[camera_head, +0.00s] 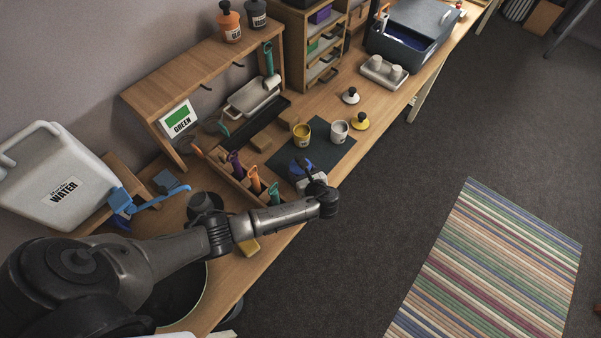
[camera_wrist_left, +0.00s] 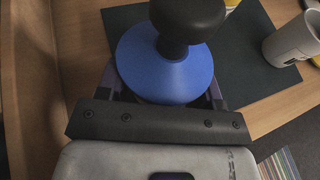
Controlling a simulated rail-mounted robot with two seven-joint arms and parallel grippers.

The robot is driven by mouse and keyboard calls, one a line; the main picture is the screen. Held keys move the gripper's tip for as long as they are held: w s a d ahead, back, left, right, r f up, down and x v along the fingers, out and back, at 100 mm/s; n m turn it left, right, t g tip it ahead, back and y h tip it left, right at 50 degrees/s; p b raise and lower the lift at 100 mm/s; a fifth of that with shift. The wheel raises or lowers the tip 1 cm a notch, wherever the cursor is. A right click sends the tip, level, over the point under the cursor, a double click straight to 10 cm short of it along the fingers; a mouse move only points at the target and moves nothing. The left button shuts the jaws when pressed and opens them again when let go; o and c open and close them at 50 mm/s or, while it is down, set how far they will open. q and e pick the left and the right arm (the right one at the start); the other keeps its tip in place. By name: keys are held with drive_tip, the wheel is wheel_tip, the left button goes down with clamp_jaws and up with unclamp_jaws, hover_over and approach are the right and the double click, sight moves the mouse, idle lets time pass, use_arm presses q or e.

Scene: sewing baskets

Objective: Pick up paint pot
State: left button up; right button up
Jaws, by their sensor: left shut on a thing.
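A blue paint pot lid with a black knob (camera_wrist_left: 172,72) fills the top middle of the left wrist view. The blue shows in the head view (camera_head: 296,173) at the mat's near edge, partly hidden by my gripper. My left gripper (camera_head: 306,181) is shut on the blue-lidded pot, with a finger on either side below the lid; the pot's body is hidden. A yellow pot (camera_head: 301,134) and a white pot (camera_head: 339,132) stand open on the dark mat (camera_head: 318,152). My right gripper is not in view.
A wooden tool holder (camera_head: 228,180) stands left of my gripper. A white tray with cups (camera_head: 384,73) is farther back. The table's front edge is close on the right.

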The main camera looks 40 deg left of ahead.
use_arm(q)
drive_tip(key=c, duration=0.3)
drive_tip(key=shift+c, duration=0.2)
drive_tip(key=shift+r, duration=0.2)
drive_tip(key=shift+r, duration=1.6)
drive_tip(key=shift+d+r, duration=0.2)
drive_tip(key=shift+r, duration=0.15)
drive_tip(key=w+r+v, duration=0.1)
drive_tip(key=w+v, duration=0.1)
drive_tip(key=v, duration=1)
drive_tip(key=shift+d+r, duration=0.15)
drive_tip(key=shift+r, duration=0.35)
